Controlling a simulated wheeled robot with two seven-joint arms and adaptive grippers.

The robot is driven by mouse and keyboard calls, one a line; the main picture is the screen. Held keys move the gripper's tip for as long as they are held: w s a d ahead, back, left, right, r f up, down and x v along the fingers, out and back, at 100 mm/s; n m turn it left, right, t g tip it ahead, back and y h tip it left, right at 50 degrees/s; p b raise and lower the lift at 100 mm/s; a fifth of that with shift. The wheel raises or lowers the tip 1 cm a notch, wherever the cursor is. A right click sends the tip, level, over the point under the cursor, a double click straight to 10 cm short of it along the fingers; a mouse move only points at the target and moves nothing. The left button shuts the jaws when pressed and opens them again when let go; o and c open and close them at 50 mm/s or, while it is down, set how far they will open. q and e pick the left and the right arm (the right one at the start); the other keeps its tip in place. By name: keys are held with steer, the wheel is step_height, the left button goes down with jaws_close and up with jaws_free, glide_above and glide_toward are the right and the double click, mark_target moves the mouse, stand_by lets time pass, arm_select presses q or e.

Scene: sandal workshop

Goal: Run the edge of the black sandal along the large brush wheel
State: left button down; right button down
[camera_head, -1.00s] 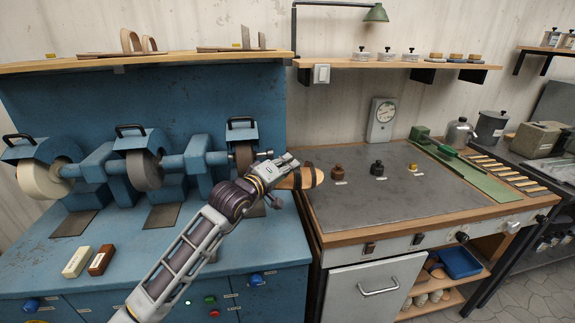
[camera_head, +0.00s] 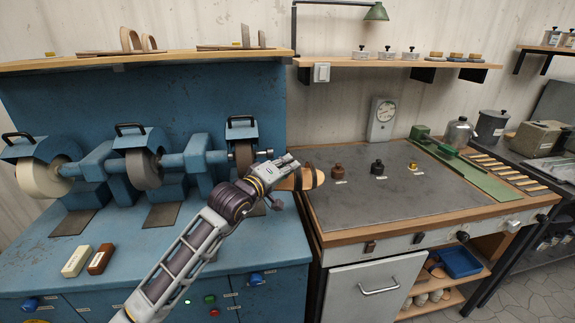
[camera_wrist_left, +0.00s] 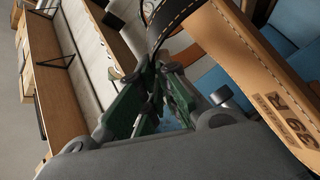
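My left gripper (camera_head: 292,174) is shut on a sandal (camera_head: 312,178) with a tan sole and black strap. It holds the sandal in the air right of the blue grinding machine, at the front left of the grey worktop. In the left wrist view, the green-padded fingers (camera_wrist_left: 150,97) close on the black strap beside the tan sole (camera_wrist_left: 255,75). A cream wheel (camera_head: 42,180), a grey-brown wheel (camera_head: 146,170) and a narrower brown wheel (camera_head: 244,158) sit on the machine. I cannot tell which is the large brush wheel. The sandal is apart from all three. My right gripper is out of view.
The blue bench (camera_head: 150,250) carries a cream block (camera_head: 76,262) and a brown block (camera_head: 101,259). Several small pots stand on the grey worktop (camera_head: 400,205). A dial scale (camera_head: 382,120) stands behind them. A wooden shelf (camera_head: 150,60) runs above the machine.

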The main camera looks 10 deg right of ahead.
arm_select(q)
steer(key=shift+s, duration=0.35)
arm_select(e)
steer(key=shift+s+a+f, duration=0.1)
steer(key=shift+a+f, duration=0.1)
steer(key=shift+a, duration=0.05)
